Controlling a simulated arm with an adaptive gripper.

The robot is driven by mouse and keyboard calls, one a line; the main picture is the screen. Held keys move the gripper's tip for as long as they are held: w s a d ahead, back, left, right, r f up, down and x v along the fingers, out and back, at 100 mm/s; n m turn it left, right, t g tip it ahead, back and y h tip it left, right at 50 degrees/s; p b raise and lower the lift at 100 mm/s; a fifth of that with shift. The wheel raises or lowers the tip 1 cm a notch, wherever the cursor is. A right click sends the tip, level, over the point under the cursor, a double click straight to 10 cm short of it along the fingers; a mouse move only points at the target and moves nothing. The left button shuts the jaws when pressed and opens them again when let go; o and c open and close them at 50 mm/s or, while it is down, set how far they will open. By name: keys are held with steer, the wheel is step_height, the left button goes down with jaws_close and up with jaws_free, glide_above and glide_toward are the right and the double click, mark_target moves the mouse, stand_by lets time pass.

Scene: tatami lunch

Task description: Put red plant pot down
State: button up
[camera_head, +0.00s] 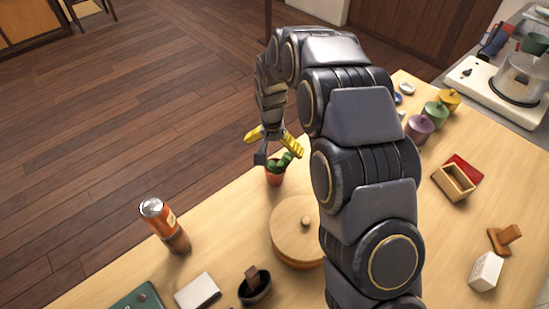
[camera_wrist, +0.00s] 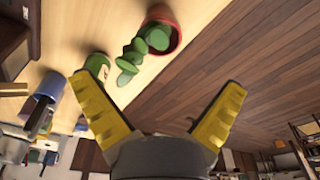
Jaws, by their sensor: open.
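The red plant pot (camera_head: 275,179) stands on the wooden table near its far left edge, with a green cactus (camera_head: 283,161) in it. My gripper (camera_head: 274,146), with yellow fingers, is just above and behind the plant in the head view. In the wrist view the red pot (camera_wrist: 172,28) and the cactus (camera_wrist: 133,58) are at the top, beyond my spread fingertips (camera_wrist: 160,84). The fingers are open with nothing between them. The pot looks upright on the table.
A round lidded wooden box (camera_head: 297,228) is close in front of the pot. Small coloured pots (camera_head: 435,114) stand to the right, beyond my arm. The floor lies past the table edge.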

steer(key=s+d+r+n+g, duration=0.1)
steer(key=s+d+r, duration=0.35)
steer(key=s, duration=0.25)
steer(key=s+d+r, duration=0.3)
steer(key=s+r, duration=0.3)
steer(key=s, duration=0.2)
steer(key=s+d+r+n+g, duration=0.1)
steer(key=s+d+r, duration=0.35)
steer(key=s, duration=0.25)
steer(key=s+d+r+n+g, duration=0.1)
steer(key=s+d, duration=0.1)
steer(key=s, duration=1)
steer(key=shift+s+r, duration=0.25)
steer(key=shift+r, duration=0.05)
